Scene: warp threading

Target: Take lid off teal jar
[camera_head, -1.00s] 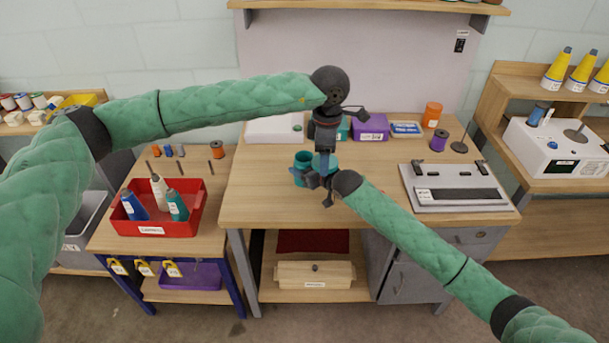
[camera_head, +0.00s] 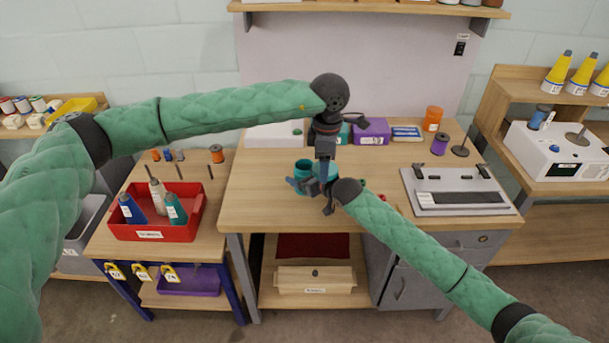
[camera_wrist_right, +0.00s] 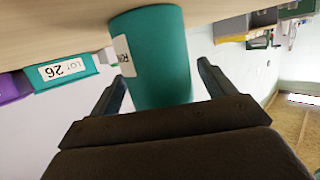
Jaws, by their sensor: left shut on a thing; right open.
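A teal jar (camera_head: 302,178) stands on the wooden table, its dark open top showing in the head view. In the right wrist view the jar (camera_wrist_right: 158,60) appears upside down, with a white label partly in view. My right gripper (camera_head: 309,192) is open, with its fingers on both sides of the jar; a gap shows at the right finger. My left gripper (camera_head: 324,176) points down just right of the jar, shut on a teal round piece (camera_head: 331,169) that looks like the lid. The fingers and the right wrist hide part of it.
A purple box (camera_head: 372,131), a blue-white tray (camera_head: 407,133) and an orange jar (camera_head: 432,118) stand behind. A grey device (camera_head: 460,198) is at the right of the table. A red bin (camera_head: 155,232) with bottles is on the left table. The front left tabletop is clear.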

